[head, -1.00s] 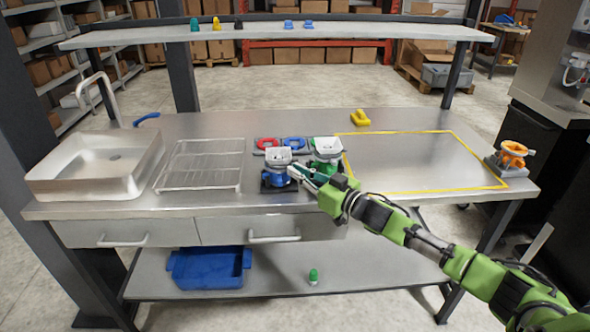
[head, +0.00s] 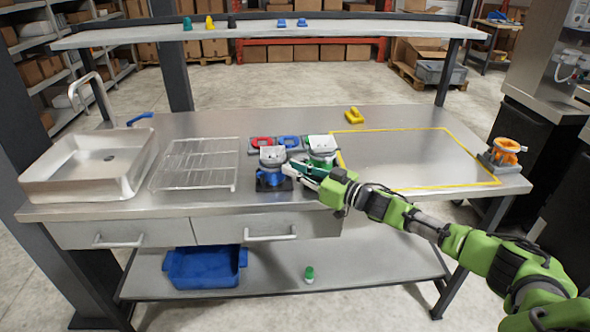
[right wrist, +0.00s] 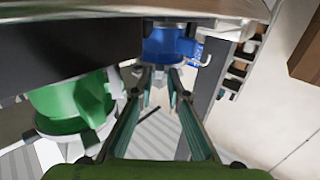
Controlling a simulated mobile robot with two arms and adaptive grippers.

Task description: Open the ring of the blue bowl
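The blue bowl (head: 271,158) is a light grey bowl on a blue body, standing on a dark base near the table's front edge. My right gripper (head: 291,168) is just right of it, pointing at its side. In the right wrist view, the two fingertips (right wrist: 160,82) are apart, with the blue body (right wrist: 168,44) just beyond them. I see nothing clearly gripped between them. I cannot tell whether they touch it, nor make out the ring's state. My left gripper is not in view.
A green bowl unit (head: 321,149) stands close behind my right gripper; it also shows in the right wrist view (right wrist: 75,104). Red (head: 262,142) and blue (head: 288,141) rings lie behind. A wire rack (head: 195,165) is left. The yellow-outlined area (head: 410,158) is clear.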

